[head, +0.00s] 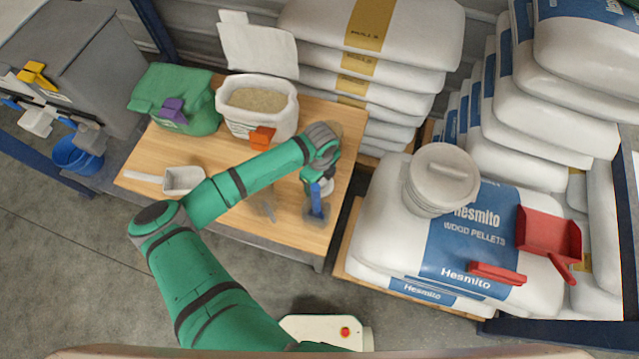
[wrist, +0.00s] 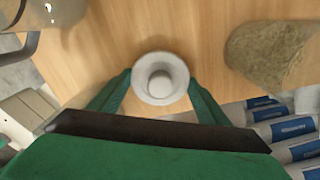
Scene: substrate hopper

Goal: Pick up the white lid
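The white lid (wrist: 160,78) is a small round disc with a raised knob in its middle, seen between my fingers in the wrist view. In the head view a small white piece of it (head: 327,187) shows beside my gripper (head: 314,178), over the right part of the wooden table. My gripper (wrist: 160,80) has its two green fingers apart, one on each side of the lid, with the tips close to its rim. No clear squeeze on the lid is visible. The arm hides part of the lid in the head view.
The wooden table (head: 215,160) also bears a white scoop (head: 183,180), a green bag (head: 170,95) and an open white bag of granules (head: 258,103) with an orange clip. A lidded white bucket (head: 440,178) stands on pellet bags to the right, beside a red scoop (head: 548,238).

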